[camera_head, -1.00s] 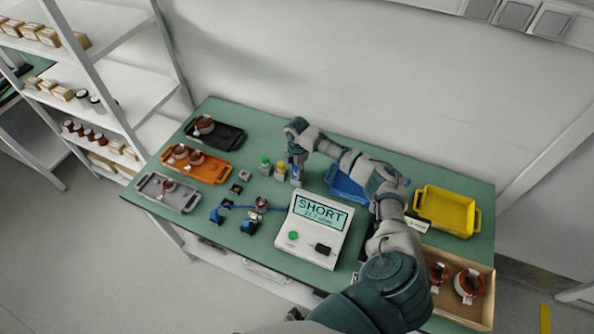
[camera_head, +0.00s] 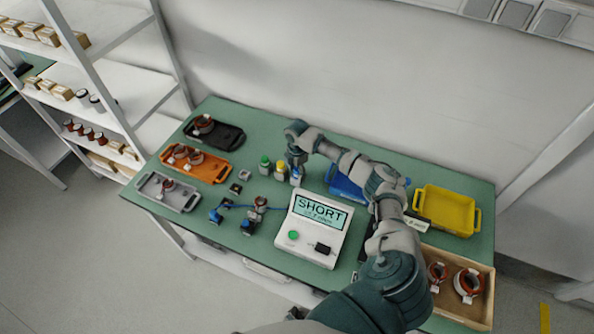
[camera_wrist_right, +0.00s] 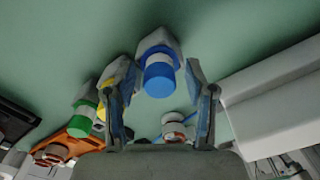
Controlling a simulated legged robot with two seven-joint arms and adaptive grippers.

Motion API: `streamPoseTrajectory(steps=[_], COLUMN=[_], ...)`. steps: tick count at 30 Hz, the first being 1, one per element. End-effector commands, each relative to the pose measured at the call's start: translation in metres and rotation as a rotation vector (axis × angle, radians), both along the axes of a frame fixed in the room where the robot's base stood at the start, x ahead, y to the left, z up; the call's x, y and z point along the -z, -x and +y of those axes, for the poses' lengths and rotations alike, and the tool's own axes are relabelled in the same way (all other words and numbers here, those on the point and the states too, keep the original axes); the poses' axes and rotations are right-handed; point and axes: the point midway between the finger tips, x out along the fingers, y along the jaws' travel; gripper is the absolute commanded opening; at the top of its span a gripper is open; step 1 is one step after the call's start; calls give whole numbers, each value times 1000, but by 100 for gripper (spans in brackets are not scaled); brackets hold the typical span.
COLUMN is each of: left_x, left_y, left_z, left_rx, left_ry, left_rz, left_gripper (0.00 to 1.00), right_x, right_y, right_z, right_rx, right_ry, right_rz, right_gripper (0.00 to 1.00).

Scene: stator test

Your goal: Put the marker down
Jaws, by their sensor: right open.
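The blue-capped marker (camera_head: 296,180) stands on the green table at the end of a row with a green-capped marker (camera_head: 265,166) and a yellow-capped marker (camera_head: 281,171). My right gripper (camera_head: 296,168) is above the blue-capped marker and partly hides it in the head view. In the right wrist view the blue-capped marker (camera_wrist_right: 158,78) shows between the two spread fingers of the gripper (camera_wrist_right: 162,95), with gaps on both sides. The green cap (camera_wrist_right: 83,120) and the yellow cap (camera_wrist_right: 104,97) are left of it. My left gripper is not in view.
A white tester (camera_head: 314,232) reading SHORT stands in front of the gripper, with a wired fixture (camera_head: 248,225) left of it. Black (camera_head: 228,138), orange (camera_head: 212,172) and grey (camera_head: 182,201) trays lie on the left. A yellow bin (camera_head: 446,211) stands right, beyond my arm.

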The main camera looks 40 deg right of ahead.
Motion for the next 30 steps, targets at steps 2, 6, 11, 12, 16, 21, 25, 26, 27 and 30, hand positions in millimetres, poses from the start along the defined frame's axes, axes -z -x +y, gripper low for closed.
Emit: streamPoseTrajectory(steps=[2, 6, 11, 12, 16, 21, 25, 26, 27, 30], left_x=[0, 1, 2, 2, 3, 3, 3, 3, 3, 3], left_y=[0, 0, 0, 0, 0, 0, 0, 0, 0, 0], left_z=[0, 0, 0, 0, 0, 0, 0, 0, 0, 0], left_rx=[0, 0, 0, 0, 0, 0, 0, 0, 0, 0], left_ry=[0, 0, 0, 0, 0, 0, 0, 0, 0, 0], left_rz=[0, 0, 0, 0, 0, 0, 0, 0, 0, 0], left_gripper=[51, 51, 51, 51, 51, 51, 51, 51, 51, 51], right_x=[-7, -32, -70, -79, -104, -122, -126, -126, -126, -126], right_y=[-1, -1, -2, -1, -1, -1, -1, -1, -1, -1], right_z=[0, 0, 0, 0, -1, -1, -1, -1, -1, -1], right_rx=[-1, -1, 0, 0, 0, 0, 0, 0, 0, 0], right_ry=[0, 0, 0, 0, -1, -1, 0, 0, 0, -1], right_rz=[-3, -5, -6, -5, -4, -3, -1, 0, 0, -1], right_gripper=[55, 55, 55, 55, 55, 55, 55, 55, 55, 55])
